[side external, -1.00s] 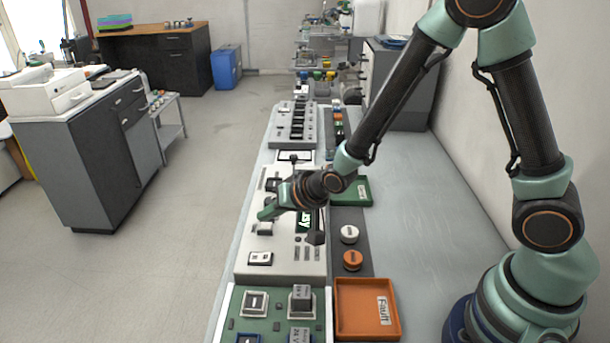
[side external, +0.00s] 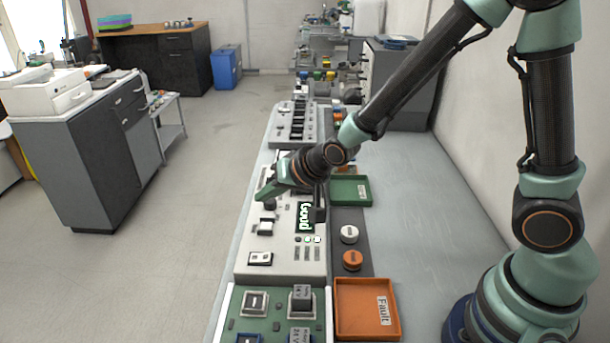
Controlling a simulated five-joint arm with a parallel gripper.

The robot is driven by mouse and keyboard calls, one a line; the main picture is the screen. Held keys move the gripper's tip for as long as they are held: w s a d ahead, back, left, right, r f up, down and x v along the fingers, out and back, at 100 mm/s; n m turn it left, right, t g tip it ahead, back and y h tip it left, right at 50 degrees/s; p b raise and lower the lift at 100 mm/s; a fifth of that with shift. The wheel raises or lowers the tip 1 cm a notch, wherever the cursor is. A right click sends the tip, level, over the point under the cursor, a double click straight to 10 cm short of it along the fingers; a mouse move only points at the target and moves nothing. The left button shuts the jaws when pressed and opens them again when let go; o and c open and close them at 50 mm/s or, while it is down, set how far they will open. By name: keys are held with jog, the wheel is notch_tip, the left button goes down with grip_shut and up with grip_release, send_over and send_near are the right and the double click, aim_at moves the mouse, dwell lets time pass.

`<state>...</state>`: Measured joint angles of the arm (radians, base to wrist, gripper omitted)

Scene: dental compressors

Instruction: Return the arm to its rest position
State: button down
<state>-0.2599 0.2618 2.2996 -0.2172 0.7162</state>
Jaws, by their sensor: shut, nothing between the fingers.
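My gripper (side external: 272,191) is shut and empty. It is above the white test panel (side external: 247,243), towards its far half, and hides part of the panel. A gap between fingertips and panel is hard to judge. My arm reaches in from the upper right, with its base at the lower right. The panel's display (side external: 305,216) reads "Good" in light letters on dark, with small lit marks below it.
A green tray (side external: 362,203) and an orange tray (side external: 341,332) marked "Fault" lie right of the panel. A white knob (side external: 349,234) and an orange knob (side external: 352,260) stand between them. A green board (side external: 232,296) is in front. The bench right of the trays is clear.

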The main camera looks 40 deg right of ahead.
dwell(0.5)
jog(key=s+d+r+n+g+h, duration=0.1)
jog(key=s+d+r+n, duration=0.1)
jog(key=s+d+r, duration=0.4)
jog(key=s+d+r+n+g+h, duration=0.1)
jog(key=s+d+r+n+g, duration=0.1)
jog(key=s+d+r, duration=0.4)
jog(key=shift+s+r+n, duration=0.6)
jog(key=shift+s, duration=1.8)
dwell(0.3)
